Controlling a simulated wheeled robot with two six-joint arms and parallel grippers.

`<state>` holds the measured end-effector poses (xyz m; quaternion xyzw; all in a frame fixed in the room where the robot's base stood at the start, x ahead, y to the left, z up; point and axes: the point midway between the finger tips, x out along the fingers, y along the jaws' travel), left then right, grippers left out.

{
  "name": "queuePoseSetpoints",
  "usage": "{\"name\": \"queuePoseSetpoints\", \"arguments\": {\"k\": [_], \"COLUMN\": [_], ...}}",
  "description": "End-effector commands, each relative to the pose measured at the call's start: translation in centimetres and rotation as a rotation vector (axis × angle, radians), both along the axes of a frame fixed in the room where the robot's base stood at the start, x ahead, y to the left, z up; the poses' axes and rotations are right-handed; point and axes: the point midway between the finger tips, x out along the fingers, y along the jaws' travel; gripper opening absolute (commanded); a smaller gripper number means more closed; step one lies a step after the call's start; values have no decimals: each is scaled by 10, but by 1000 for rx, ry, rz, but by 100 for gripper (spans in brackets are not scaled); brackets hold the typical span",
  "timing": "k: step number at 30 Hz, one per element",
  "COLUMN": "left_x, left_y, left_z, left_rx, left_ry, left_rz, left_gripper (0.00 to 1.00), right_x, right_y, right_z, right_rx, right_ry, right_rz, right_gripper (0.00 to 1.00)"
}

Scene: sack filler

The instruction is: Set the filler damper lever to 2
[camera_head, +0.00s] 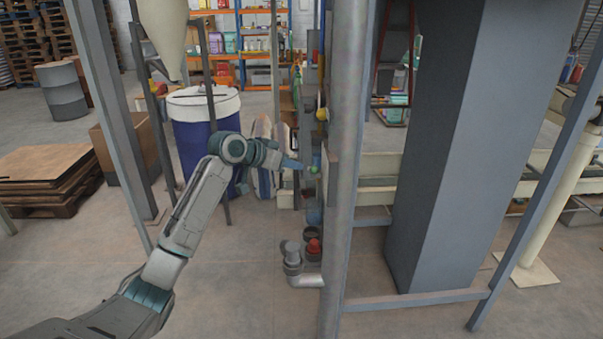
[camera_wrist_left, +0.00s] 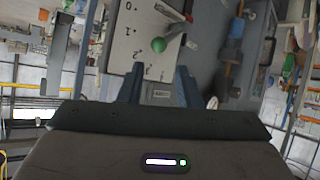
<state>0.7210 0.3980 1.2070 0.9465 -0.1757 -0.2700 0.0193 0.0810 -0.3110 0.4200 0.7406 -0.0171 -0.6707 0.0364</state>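The damper lever's green ball knob (camera_wrist_left: 158,45) stands in front of a pale panel (camera_wrist_left: 125,40) with dark numerals and marks in the left wrist view. A short arm runs from the knob up to the right. A numeral that looks like 2 lies left of and slightly below the knob; the exact mark the lever points at is hard to tell. My left gripper (camera_wrist_left: 160,86) is open and empty, its fingers just below the knob, apart from it. In the head view the left gripper (camera_head: 299,166) is close beside the small green knob (camera_head: 313,169). My right gripper is out of view.
A grey upright post (camera_head: 346,150) stands just right of the knob, with a large grey column (camera_head: 450,140) beyond. Pipe fittings with a red cap (camera_head: 314,246) sit below. A blue drum (camera_head: 205,140) stands behind my left arm.

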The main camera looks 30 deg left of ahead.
Motion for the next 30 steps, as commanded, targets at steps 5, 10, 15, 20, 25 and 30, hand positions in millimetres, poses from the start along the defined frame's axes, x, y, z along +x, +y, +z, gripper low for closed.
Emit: {"name": "queuePoseSetpoints", "arguments": {"k": [5, 10, 15, 20, 25, 30], "left_x": [-15, -19, -18, -18, -17, -5], "left_y": [7, 8, 8, 8, 9, 19], "left_z": [8, 12, 12, 12, 6, -59], "left_rx": [1, -1, -2, -2, -4, -31], "left_ry": [0, 1, 2, 1, 5, 62], "left_rz": [2, 0, 0, 0, 5, 74], "left_gripper": [31, 31, 31, 31, 31, 31], "right_x": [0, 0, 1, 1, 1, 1], "right_y": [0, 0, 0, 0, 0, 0], "right_z": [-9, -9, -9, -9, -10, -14], "right_rx": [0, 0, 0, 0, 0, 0], "right_ry": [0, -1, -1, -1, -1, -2], "right_rz": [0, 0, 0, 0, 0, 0], "right_gripper": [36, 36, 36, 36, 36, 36]}}
